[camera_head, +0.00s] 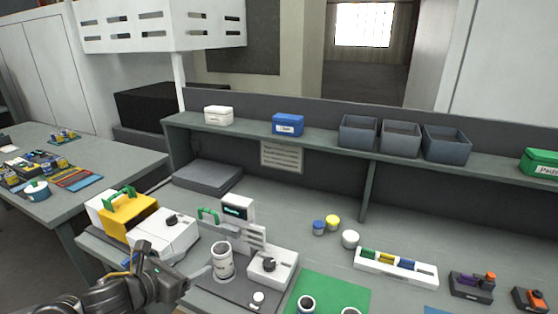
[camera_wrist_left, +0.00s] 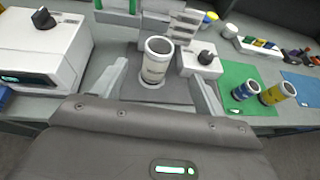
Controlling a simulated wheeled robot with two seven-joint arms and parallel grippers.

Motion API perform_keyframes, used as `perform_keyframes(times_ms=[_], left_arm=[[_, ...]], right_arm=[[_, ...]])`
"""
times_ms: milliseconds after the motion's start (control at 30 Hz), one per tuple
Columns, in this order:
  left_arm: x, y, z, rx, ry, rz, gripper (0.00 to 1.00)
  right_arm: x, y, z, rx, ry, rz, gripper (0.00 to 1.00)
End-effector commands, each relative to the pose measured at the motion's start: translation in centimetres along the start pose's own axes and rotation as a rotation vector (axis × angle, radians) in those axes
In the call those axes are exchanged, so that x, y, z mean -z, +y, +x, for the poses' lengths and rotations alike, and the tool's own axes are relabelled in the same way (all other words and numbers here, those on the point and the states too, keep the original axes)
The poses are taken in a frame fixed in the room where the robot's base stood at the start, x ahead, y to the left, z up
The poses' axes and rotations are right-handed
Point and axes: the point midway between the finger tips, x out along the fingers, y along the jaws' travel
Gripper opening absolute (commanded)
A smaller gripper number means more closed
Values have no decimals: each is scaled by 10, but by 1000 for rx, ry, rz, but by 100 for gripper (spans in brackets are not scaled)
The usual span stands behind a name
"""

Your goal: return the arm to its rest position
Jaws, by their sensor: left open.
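My left gripper (camera_head: 198,277) is at the lower left in the head view, close to a white labelled cylinder (camera_head: 222,262). In the left wrist view the left gripper (camera_wrist_left: 160,76) has its two light fingers wide apart, with the white cylinder (camera_wrist_left: 156,62) beyond and between them in the picture. The cylinder stands upright on a dark plate (camera_wrist_left: 128,86). I cannot tell whether a finger touches it. My right gripper is in neither view.
A white machine with a knob (camera_head: 268,263) stands right of the cylinder. A white box (camera_head: 165,235) and a yellow case (camera_head: 128,213) stand to the left. A green mat (camera_head: 328,287) with cylinders lies at the right. A shelf (camera_head: 345,150) with bins runs behind.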

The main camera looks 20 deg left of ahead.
Motion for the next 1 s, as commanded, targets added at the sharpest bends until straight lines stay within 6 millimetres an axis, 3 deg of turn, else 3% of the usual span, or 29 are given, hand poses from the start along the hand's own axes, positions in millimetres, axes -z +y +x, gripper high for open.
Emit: perform_keyframes(times_ms=[167, 267, 467, 600, 700, 1000], left_arm=[[6, 1, 0, -15, 10, -52, 72], [25, 6, -2, -70, 41, -242, 72], [108, -2, -14, -325, 132, -1047, 72], [167, -36, -27, -565, 159, -1662, 72], [196, -66, -34, -731, 154, -2008, 72], [237, -155, -53, -1195, 82, -2688, 72]], right_arm=[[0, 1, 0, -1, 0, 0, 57], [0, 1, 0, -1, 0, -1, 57], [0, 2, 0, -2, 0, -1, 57], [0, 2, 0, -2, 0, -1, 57], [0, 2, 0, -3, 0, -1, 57], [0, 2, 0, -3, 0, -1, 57]])
